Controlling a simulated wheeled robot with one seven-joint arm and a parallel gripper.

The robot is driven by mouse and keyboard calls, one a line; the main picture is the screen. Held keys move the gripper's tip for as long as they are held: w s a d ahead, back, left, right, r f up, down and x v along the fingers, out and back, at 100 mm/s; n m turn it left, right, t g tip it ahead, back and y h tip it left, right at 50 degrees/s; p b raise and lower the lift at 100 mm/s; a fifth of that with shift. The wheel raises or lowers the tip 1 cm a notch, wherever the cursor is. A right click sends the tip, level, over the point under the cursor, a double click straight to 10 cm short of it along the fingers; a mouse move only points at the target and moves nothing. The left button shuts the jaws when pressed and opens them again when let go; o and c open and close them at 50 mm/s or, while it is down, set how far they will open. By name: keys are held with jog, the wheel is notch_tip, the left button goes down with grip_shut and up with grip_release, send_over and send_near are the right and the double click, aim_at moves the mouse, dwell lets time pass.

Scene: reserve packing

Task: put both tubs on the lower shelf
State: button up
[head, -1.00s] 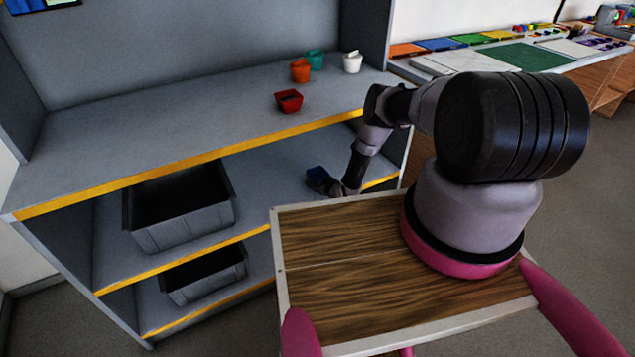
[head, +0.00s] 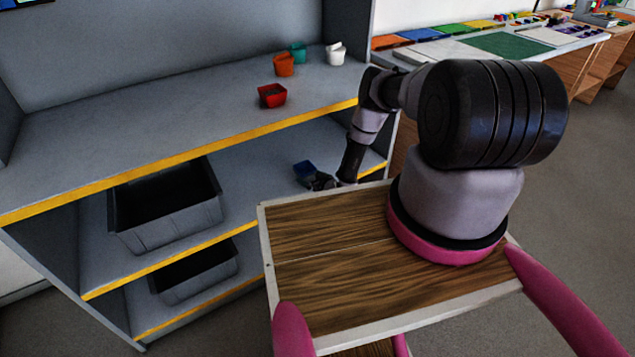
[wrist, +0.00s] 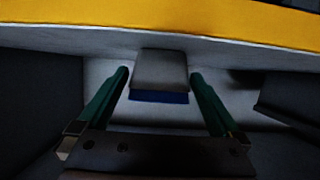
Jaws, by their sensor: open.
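A blue tub (head: 304,169) stands on the shelf below the top one, toward its right end. It also shows in the wrist view (wrist: 158,97), with a grey face and a blue edge, between and beyond the fingertips. My gripper (head: 323,181) is open just in front of it; in the wrist view the two green fingers (wrist: 160,80) are spread wide, with gaps on both sides of the tub. A red tub (head: 272,95) with something dark inside stands on the top shelf near the front edge. The lower shelf (head: 262,165) has bare room left of the blue tub.
Orange (head: 284,64), teal (head: 298,52) and white (head: 335,54) tubs stand at the back of the top shelf. A big grey crate (head: 170,232) sits left on the blue tub's shelf, another (head: 195,278) below. The top shelf's yellow front edge (head: 200,158) overhangs my gripper.

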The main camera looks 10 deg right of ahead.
jog(key=v, duration=0.7)
jog(key=shift+s+r, duration=0.15)
jog(key=shift+s, duration=0.1)
